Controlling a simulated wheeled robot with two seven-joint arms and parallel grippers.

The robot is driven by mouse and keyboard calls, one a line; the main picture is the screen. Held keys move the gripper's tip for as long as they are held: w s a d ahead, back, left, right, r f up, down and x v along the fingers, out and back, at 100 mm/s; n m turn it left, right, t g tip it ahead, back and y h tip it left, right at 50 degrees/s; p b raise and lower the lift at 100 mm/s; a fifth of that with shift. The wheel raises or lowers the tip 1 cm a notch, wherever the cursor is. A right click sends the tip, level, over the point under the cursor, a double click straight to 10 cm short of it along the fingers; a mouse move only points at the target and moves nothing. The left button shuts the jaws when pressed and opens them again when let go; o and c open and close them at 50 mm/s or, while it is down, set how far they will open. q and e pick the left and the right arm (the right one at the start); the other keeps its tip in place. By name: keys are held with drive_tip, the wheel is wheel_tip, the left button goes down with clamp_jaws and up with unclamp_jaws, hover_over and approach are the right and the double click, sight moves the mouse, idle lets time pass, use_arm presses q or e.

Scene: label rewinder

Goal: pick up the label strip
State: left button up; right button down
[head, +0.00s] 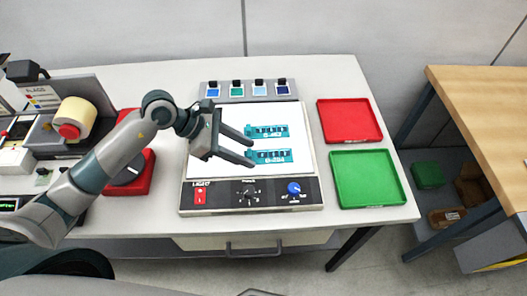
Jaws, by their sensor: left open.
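Two teal label strips with dark markings lie on the white lit panel of a device. The upper label strip (268,131) is near the panel's middle, and the lower label strip (270,156) is just in front of it. My left gripper (253,153) is open, its two fingers pointing right over the panel. The fingertips reach the left ends of the strips in the picture and hide small parts there. I cannot tell how high they are above the panel. Nothing is held between the fingers. My right gripper is not in view.
The device's front (222,195) has a red switch and knobs. A red tray (349,139) and a green tray (338,200) stand to the right, both empty. A rack with several coloured squares (245,98) is behind. The rewinder (75,112) stands left.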

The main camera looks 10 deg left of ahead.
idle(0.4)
use_arm(q)
drive_tip(key=c, duration=0.8)
drive_tip(key=shift+o, duration=0.2)
drive_tip(key=shift+r, duration=0.1)
drive_tip(key=shift+r+b, duration=0.45)
drive_tip(key=shift+r, duration=0.05)
drive_tip(key=r, duration=0.1)
drive_tip(key=r+b, duration=0.1)
drive_tip(key=r, duration=0.1)
drive_tip(key=shift+s+d+b, duration=0.25)
drive_tip(key=shift+d+b, duration=0.05)
drive_tip(key=shift+b, duration=0.1)
drive_tip(key=s+d+r, duration=0.6)
drive_tip(key=s+d, duration=0.1)
drive_tip(key=d, duration=0.1)
drive_tip(key=shift+r, duration=0.4)
drive_tip(key=shift+s, duration=0.1)
